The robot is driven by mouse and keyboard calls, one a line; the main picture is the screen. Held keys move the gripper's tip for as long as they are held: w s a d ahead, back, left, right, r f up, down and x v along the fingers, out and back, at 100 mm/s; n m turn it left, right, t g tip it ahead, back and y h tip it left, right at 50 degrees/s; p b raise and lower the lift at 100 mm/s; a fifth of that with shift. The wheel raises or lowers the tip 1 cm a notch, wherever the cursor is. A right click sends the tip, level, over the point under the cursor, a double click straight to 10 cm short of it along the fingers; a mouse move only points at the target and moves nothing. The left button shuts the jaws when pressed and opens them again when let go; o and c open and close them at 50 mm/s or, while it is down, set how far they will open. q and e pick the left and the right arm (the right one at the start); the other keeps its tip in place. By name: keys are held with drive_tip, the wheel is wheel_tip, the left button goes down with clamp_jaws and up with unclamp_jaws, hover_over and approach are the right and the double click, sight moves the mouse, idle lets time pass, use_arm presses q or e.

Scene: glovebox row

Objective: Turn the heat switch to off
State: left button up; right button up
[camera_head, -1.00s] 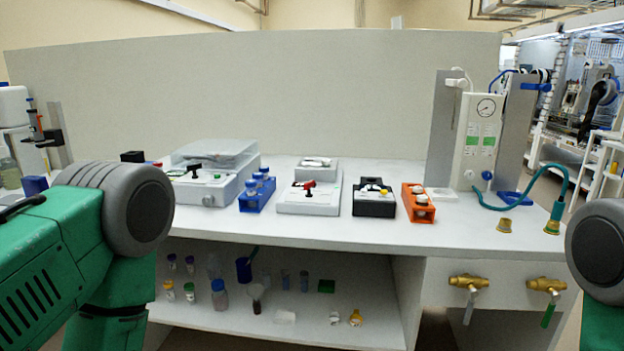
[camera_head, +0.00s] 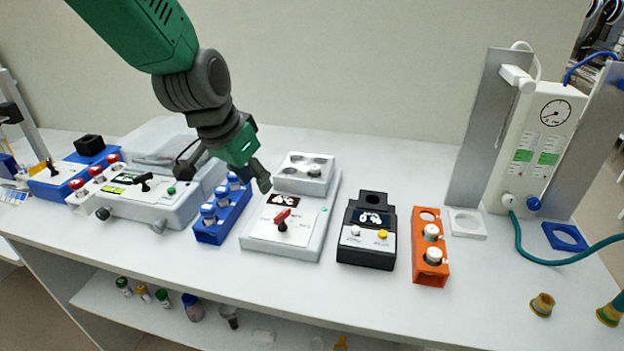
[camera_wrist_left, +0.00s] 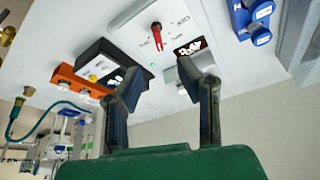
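A white heater block (camera_head: 255,238) stands mid-bench, with a red-handled switch (camera_head: 283,217) on its front panel, a small dark display and a green light. The red handle points up and slightly right in the head view; the labels beside it are too small to read. In the left wrist view, the red switch (camera_wrist_left: 157,36) is beyond my fingers. My left gripper (camera_head: 262,182) hangs above the block's left rear, apart from the switch. In the left wrist view, its two fingers (camera_wrist_left: 165,80) are spread with nothing between them. My right gripper is out of view.
A blue vial rack (camera_head: 222,215) stands close left of the block. A grey device (camera_head: 150,205) with a black switch is farther left. A black device (camera_head: 367,245) and an orange rack (camera_head: 430,262) stand to the right. Bare bench lies in front.

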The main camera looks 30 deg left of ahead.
sight(282, 214)
use_arm(q)
drive_tip(key=x, duration=0.4)
drive_tip(key=b+x, duration=0.1)
drive_tip(key=x, duration=0.8)
drive_tip(key=shift+w+d+r, duration=0.15)
drive_tip(key=shift+w+d, duration=0.05)
drive_tip(key=shift+w, duration=0.15)
drive_tip(key=shift+d, duration=0.1)
clamp_jaws()
